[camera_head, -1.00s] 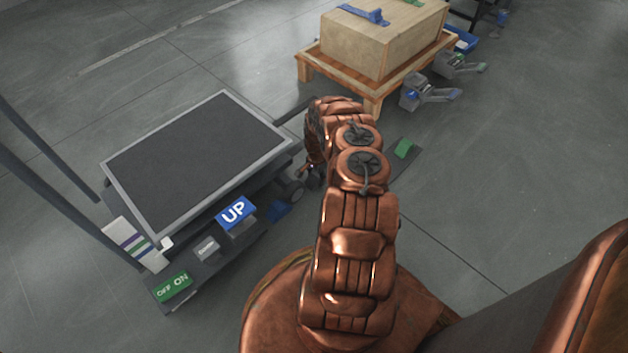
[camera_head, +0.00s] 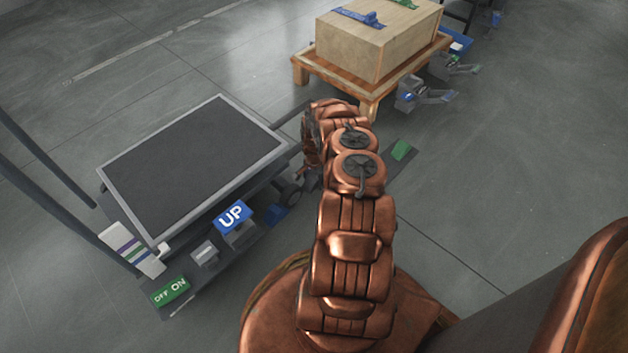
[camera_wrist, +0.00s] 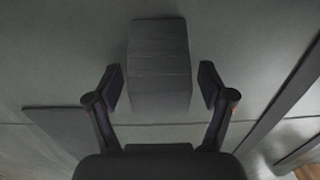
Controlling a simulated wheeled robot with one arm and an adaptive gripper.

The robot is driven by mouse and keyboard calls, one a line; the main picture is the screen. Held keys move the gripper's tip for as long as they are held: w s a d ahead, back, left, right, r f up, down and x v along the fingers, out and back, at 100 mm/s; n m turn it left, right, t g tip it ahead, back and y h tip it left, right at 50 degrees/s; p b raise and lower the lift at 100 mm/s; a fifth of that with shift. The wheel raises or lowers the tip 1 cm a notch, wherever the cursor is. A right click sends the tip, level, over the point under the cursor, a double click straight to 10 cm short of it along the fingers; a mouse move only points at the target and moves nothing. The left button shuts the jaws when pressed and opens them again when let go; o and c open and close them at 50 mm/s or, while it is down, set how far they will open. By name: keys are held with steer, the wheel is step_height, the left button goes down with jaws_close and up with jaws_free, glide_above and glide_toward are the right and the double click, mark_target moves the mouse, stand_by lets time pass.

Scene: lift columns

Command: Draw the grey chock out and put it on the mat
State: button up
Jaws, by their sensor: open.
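A grey block, which looks like the chock (camera_wrist: 158,65), stands between the fingers of my gripper (camera_wrist: 160,88) in the wrist view. The fingers are open, one on each side of it, with a narrow gap on both sides. In the head view my gripper is mostly hidden behind my arm, beside the wheel of the lift table (camera_head: 290,193), and I cannot make out the chock there. A dark flat strip with a green patch (camera_head: 400,152) lies on the floor right of my arm; I cannot tell whether it is the mat.
The right floor is clear.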

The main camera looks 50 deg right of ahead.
steer(key=shift+r, duration=6)
